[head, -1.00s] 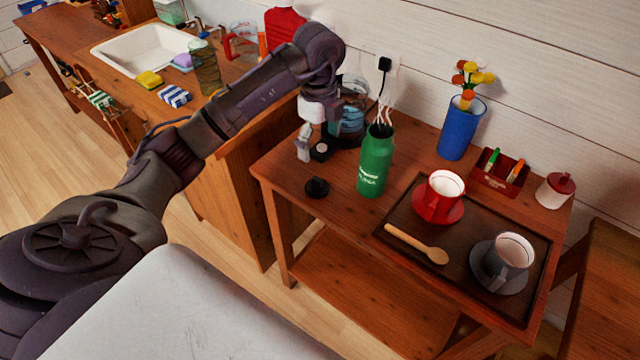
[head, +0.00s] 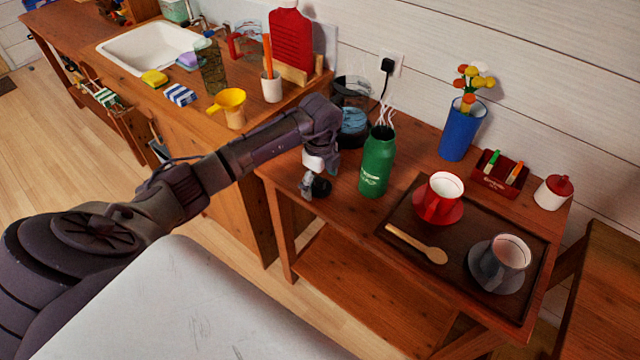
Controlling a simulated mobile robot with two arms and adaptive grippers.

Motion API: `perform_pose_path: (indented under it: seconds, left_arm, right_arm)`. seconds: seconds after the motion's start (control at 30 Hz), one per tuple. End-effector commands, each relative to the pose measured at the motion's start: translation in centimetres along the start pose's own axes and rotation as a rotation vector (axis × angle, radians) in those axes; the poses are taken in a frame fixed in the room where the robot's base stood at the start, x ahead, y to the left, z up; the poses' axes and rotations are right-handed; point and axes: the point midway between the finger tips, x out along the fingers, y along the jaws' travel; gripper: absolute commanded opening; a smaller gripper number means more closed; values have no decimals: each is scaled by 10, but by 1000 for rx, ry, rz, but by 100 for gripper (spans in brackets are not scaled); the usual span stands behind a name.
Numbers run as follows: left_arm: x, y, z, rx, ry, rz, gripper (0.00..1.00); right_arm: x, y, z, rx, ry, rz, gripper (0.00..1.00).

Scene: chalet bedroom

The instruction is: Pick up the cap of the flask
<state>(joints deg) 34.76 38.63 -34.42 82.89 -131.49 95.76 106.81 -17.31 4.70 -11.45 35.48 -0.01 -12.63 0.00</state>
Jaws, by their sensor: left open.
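The green flask (head: 376,165) stands upright and uncapped on the wooden side table, with steam rising from its mouth. Its black cap (head: 321,187) lies on the table to the left of the flask, near the table's left front edge. My left gripper (head: 311,187) is open and low over the table, right at the cap, and partly hides it. I cannot tell whether the fingers touch the cap. My right gripper is not in view.
A dark tray (head: 400,215) with a red cup (head: 438,202), a grey cup (head: 503,258) and a wooden spoon (head: 418,244) lies right of the flask. A glass kettle (head: 352,92) and a blue vase (head: 459,135) stand behind.

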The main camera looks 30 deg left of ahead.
Motion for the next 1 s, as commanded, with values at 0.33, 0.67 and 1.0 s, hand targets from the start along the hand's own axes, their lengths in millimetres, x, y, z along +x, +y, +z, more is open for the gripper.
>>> perform_pose_path:
  seconds: [0.33, 0.67, 1.0]
  left_arm:
    - [3, 0, 0, 1, 0, -1, 80]
    - [2, 0, 0, 1, 0, -1, 34]
    - [-16, -1, 1, 2, 0, -5, 34]
  right_arm:
    - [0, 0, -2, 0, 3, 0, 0]
    - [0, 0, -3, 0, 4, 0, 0]
    - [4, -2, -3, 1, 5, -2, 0]
